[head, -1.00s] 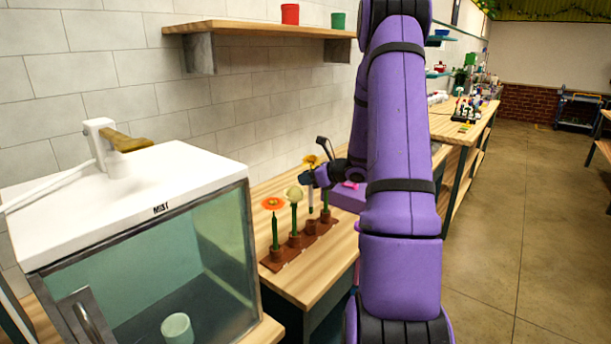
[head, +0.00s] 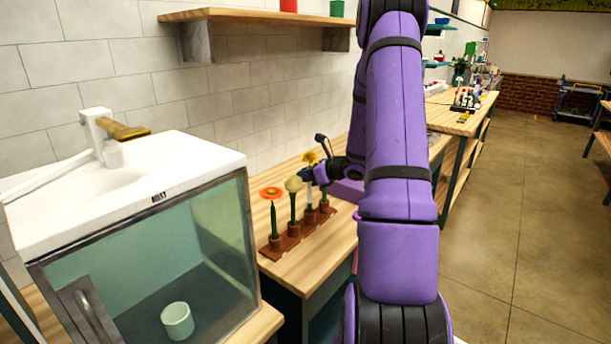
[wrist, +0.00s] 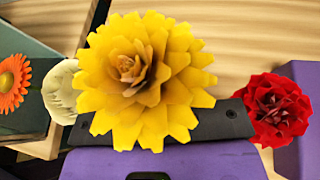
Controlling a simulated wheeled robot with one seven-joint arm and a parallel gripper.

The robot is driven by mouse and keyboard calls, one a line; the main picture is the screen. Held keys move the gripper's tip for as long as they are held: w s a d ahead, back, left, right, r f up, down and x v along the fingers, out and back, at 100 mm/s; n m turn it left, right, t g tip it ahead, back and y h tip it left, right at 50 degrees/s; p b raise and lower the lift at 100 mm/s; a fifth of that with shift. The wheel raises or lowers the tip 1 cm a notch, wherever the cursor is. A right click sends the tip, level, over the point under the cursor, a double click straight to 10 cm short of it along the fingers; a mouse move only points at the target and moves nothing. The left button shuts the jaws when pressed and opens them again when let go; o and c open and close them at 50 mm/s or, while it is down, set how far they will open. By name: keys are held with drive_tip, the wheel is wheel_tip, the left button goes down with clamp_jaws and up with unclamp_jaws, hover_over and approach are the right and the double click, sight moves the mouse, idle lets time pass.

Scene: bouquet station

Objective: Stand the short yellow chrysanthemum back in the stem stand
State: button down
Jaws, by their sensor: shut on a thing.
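The yellow chrysanthemum (head: 310,157) is upright in my gripper (head: 309,174), which is shut on its stem. Its pale lower stem (head: 310,195) reaches down to the third holder from the left in the brown stem stand (head: 284,253). Its lower end appears to meet that holder, but I cannot tell how deep it sits. In the wrist view the yellow bloom (wrist: 140,75) fills the middle and hides the fingertips and stem.
An orange flower (head: 271,192) and a cream flower (head: 293,184) stand in the left holders. A red flower (wrist: 270,105) is close on the other side in the wrist view. A glass-fronted cabinet (head: 150,250) stands left; the wall shelf (head: 255,16) is above.

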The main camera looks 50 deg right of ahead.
drive_tip(key=shift+f, duration=2.4)
idle(2.4)
drive_tip(key=shift+c, duration=2.4)
unclamp_jaws()
drive_tip(key=shift+s, duration=0.1)
drive_tip(key=v, duration=0.9)
drive_tip(key=shift+r, duration=0.1)
